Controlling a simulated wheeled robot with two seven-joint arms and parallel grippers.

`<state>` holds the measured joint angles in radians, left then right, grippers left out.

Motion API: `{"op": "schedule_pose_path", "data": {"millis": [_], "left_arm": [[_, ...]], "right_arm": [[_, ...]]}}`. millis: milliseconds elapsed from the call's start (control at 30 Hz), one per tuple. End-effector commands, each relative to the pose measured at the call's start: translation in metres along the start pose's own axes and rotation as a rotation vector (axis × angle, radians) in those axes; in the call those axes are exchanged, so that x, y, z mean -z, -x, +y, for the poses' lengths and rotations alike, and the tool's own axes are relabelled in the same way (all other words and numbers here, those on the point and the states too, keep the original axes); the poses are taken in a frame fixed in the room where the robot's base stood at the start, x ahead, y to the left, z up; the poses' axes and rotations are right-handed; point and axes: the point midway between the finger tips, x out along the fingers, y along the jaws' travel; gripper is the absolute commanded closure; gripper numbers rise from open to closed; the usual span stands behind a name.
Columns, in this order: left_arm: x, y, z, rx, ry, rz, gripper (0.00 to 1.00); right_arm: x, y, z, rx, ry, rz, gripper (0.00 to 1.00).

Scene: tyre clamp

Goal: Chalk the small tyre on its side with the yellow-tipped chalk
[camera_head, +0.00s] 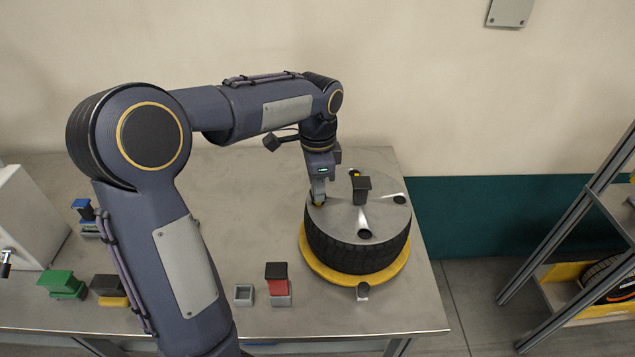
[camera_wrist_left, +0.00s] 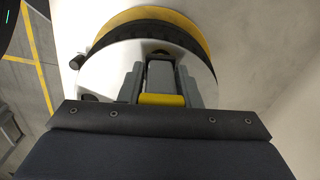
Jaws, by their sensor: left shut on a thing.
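A black tyre (camera_head: 352,248) lies flat on its side on a yellow ring (camera_head: 310,266), with a grey metal disc (camera_head: 335,222) over its top. My left gripper (camera_head: 319,198) points down at the left part of the disc, shut on a small dark block with a yellow part, the yellow-tipped chalk (camera_head: 319,204). The chalk also shows between the fingers in the left wrist view (camera_wrist_left: 162,99), its yellow part nearest the palm. I cannot tell whether it touches the disc. My right gripper is out of view.
A black-topped post (camera_head: 361,188) stands on the disc. A red block (camera_head: 278,285), an empty grey holder (camera_head: 243,294), a green block (camera_head: 62,284) and a dark-and-yellow block (camera_head: 110,290) are on the table. A shelf (camera_head: 570,270) with another tyre (camera_head: 605,278) stands right.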

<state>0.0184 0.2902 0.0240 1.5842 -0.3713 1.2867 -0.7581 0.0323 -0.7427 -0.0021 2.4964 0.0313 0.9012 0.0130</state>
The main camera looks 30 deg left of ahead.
Motion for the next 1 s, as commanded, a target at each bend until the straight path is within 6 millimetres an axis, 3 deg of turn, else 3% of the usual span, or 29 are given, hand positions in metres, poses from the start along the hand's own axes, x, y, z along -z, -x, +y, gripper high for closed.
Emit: {"op": "schedule_pose_path", "data": {"millis": [400, 1000], "left_arm": [[0.0, 0.002, 0.0, -0.002, 0.0, -0.001, 0.9], [0.0, 0.049, 0.0, -0.001, 0.0, 0.0, 0.9]], "right_arm": [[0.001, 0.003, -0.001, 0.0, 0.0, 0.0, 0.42], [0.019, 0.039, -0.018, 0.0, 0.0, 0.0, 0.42]]}}
